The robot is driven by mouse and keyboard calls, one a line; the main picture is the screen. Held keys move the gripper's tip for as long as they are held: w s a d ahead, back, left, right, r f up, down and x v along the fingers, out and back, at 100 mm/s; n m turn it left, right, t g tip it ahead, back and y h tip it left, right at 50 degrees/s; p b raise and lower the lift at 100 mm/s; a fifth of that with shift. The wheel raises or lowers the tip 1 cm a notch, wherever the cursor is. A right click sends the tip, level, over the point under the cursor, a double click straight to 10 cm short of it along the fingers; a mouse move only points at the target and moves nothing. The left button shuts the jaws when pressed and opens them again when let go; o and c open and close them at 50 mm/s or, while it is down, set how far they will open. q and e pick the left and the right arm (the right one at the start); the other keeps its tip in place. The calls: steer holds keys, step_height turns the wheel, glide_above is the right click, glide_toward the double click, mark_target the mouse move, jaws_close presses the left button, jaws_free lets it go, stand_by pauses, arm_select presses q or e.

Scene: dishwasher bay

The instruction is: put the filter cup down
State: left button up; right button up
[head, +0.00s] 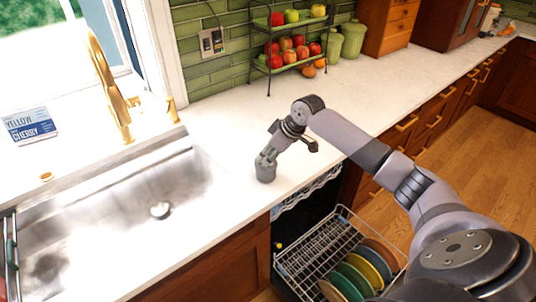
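The filter cup (265,174) is a small, dark grey cylinder, upright over the white counter between the sink and the dishwasher. My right gripper (267,158) points down at its top, and its fingers appear closed on the cup's upper part. The cup's base looks at or very near the counter surface; I cannot tell whether there is a small gap. The fingers hide part of the cup's top. My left gripper does not show.
The sink (160,209) with its gold faucet (108,85) lies left. The open dishwasher rack (311,252) holds several coloured plates below the counter edge. A tiered fruit stand (268,62) and green canisters (352,40) stand at the back. The counter around the cup is clear.

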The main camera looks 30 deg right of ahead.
steer(key=shift+r, duration=0.1)
steer(key=shift+s+d+r, duration=0.15)
steer(key=shift+s+r, duration=0.05)
steer(key=shift+r, duration=0.25)
steer(key=b+v, duration=0.2)
steer(key=v, duration=0.9)
